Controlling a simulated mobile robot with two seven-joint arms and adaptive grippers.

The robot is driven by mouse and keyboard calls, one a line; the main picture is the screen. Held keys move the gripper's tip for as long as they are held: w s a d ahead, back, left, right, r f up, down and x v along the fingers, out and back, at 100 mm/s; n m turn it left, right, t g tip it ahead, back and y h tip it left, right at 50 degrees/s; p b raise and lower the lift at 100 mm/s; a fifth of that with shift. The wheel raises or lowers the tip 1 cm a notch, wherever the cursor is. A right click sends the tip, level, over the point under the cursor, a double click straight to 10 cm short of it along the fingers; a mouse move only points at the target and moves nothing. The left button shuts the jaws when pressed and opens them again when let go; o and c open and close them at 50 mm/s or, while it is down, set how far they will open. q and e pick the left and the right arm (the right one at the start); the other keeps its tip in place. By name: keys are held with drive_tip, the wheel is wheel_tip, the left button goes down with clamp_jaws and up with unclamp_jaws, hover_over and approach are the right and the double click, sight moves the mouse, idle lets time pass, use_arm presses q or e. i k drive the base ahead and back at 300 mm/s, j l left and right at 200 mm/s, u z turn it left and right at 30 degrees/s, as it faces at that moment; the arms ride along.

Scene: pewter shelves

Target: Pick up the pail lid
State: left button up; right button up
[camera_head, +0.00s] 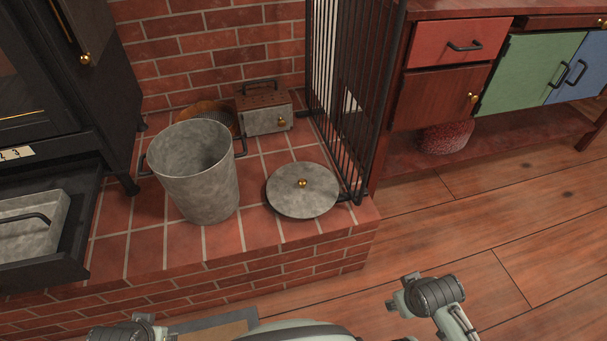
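The grey metal pail (203,179) stands upright and open to the left of the lid, a short gap away. My two arms show only in part at the bottom edge, one at the bottom left and one at the bottom right, both well short of the lid. No gripper fingers can be made out in the view.
A black barred screen (352,95) stands close to the lid's right side. A metal box with a handle (264,110) and a copper-coloured pan (214,116) sit behind the pail. A black stove (40,90) is at left. The wooden floor (450,245) at right is clear.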

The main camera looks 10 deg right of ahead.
sight(298, 191)
drive_tip(key=l+z, duration=0.25)
drive_tip(key=z, duration=0.15)
drive_tip(key=l+z, duration=0.3)
drive_tip(key=z, duration=0.15)
